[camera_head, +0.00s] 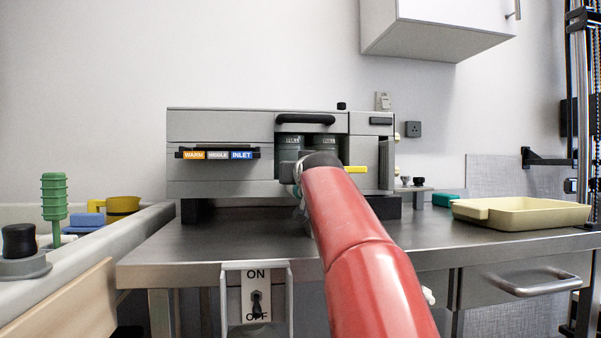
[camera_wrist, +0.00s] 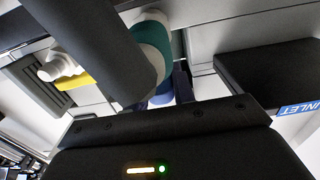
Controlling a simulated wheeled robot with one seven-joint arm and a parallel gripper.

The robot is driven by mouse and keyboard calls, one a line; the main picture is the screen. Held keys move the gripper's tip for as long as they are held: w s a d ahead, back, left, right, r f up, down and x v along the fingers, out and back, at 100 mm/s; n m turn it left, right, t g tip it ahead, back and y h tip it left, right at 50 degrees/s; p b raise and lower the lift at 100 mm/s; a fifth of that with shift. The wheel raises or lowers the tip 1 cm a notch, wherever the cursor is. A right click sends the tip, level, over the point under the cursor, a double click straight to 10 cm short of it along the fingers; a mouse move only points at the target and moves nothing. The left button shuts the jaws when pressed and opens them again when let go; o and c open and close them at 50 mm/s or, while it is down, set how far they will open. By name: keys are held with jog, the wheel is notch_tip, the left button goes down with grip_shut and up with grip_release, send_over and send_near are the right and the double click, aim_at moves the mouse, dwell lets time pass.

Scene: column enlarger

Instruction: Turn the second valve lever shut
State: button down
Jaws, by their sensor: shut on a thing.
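The grey machine (camera_head: 220,128) stands on the steel bench. A yellow valve lever (camera_head: 356,169) sticks out to the right of my red arm. It also shows at left in the wrist view (camera_wrist: 78,80), beside a pale knob. My gripper (camera_head: 303,172) is at the machine's front, left of the yellow lever, mostly hidden by my wrist. In the wrist view my gripper (camera_wrist: 172,92) is shut on a partly hidden lever, near a blue, white and teal round part (camera_wrist: 153,42). A large dark cylinder covers much of that view. The lever's exact angle is hidden.
A black label shelf (camera_head: 218,149) reading WARM, MIDDLE, INLET juts out left of my gripper. A black handle (camera_head: 305,119) sits above. A cream tray (camera_head: 522,213) stands on the bench at right. An ON/OFF switch (camera_head: 257,303) is on the bench front.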

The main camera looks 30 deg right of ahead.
jog(key=shift+a+h, duration=0.2)
jog(key=shift+h, duration=0.1)
jog(key=shift+w+a+m+g+h, duration=0.15)
jog(key=shift+a+m+g+h, duration=0.1)
jog(key=shift+m+g+h, duration=0.25)
jog(key=shift+w+a+m+g+h+b, duration=0.2)
jog(key=shift+a+m+g+h+b, duration=0.15)
jog(key=shift+m+g+h, duration=0.45)
jog(key=shift+w+a+m+g+h+b, duration=0.25)
jog(key=shift+m+g+h+b, duration=0.15)
jog(key=shift+m+h, duration=0.65)
jog(key=shift+w+a+m+g+h+b, duration=0.25)
jog(key=shift+m+g+h, duration=0.35)
jog(key=shift+h, duration=0.65)
jog(key=shift+a, duration=0.1)
jog(key=c, duration=1.2)
grip_release()
jog(key=shift+o, duration=0.2)
